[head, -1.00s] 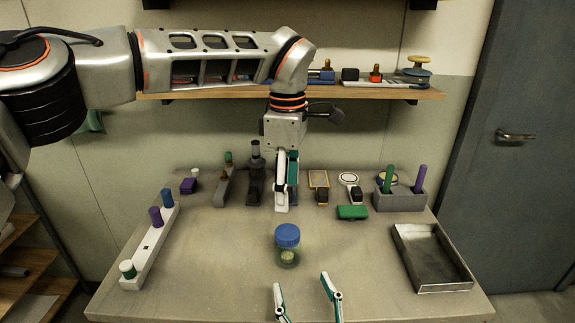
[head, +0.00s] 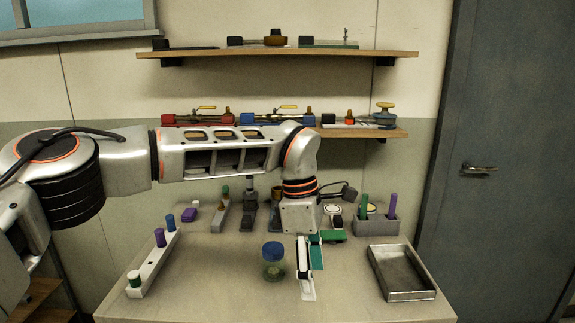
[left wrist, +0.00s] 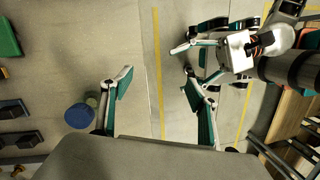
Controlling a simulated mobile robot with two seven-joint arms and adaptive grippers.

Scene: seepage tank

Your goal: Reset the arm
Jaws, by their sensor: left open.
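My left arm reaches in from the left in the head view. Its gripper (head: 308,285) points down over the front middle of the table (head: 215,295), just right of the blue-lidded jar (head: 273,270). In the left wrist view the two fingers of this gripper (left wrist: 157,80) stand wide apart with nothing between them. The jar's blue lid (left wrist: 79,116) shows beside the left finger there. My right gripper (left wrist: 184,60) shows in the left wrist view, with its fingers apart and empty; it is not in the head view.
A white rack (head: 152,266) with capped vials stands at the left. A grey metal tray (head: 403,274) lies at the right, with a grey holder (head: 375,226) behind it. Shelves with fittings (head: 390,131) hang on the back wall. A grey door (head: 510,190) is at the right.

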